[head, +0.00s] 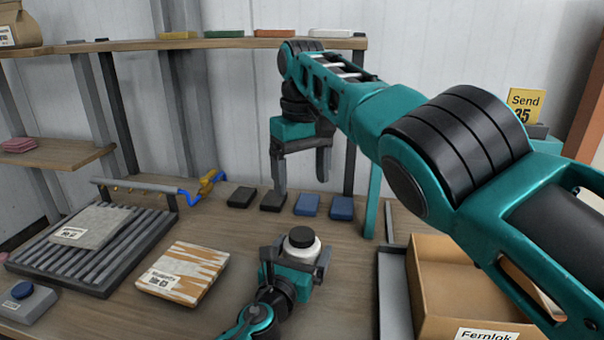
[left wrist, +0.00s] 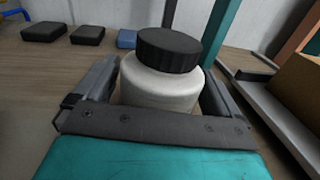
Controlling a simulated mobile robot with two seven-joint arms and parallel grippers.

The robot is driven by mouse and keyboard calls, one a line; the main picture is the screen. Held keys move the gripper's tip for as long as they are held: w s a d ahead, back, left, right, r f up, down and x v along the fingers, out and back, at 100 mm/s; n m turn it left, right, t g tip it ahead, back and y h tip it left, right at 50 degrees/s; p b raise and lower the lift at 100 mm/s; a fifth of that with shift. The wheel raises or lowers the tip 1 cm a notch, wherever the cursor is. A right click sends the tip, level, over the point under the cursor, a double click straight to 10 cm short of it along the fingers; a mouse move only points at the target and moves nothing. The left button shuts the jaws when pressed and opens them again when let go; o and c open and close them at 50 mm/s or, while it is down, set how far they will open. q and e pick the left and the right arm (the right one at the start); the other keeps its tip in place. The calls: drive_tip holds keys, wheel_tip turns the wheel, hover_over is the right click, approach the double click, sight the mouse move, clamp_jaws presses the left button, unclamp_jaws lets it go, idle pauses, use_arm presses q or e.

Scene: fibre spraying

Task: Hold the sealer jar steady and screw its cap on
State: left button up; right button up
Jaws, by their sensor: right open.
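The white sealer jar (head: 303,250) stands upright on the table, with its black ribbed cap (head: 301,237) sitting on top. I cannot tell how tightly the cap is screwed. My left gripper (head: 297,262) has one finger on each side of the jar body. In the left wrist view, the fingers lie against the sides of the jar (left wrist: 160,88), below the cap (left wrist: 168,50). My right gripper (head: 301,185) is open and empty, fingers pointing down, above and behind the jar, apart from the cap.
A cardboard box (head: 455,275) stands at the right beside a grey tray (head: 393,290). Several dark and blue blocks (head: 307,205) lie behind the jar. A wood-patterned sample (head: 183,272) and a ribbed grey rack (head: 60,262) are at left. A shelf (head: 230,43) runs behind.

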use_arm(q)
drive_tip(key=p+v, duration=0.1)
drive_tip(key=v, duration=1.1)
drive_tip(key=shift+s+p, duration=0.1)
drive_tip(key=shift+p, duration=0.2)
drive_tip(key=shift+s+a, duration=0.15)
drive_tip(key=shift+s, duration=0.2)
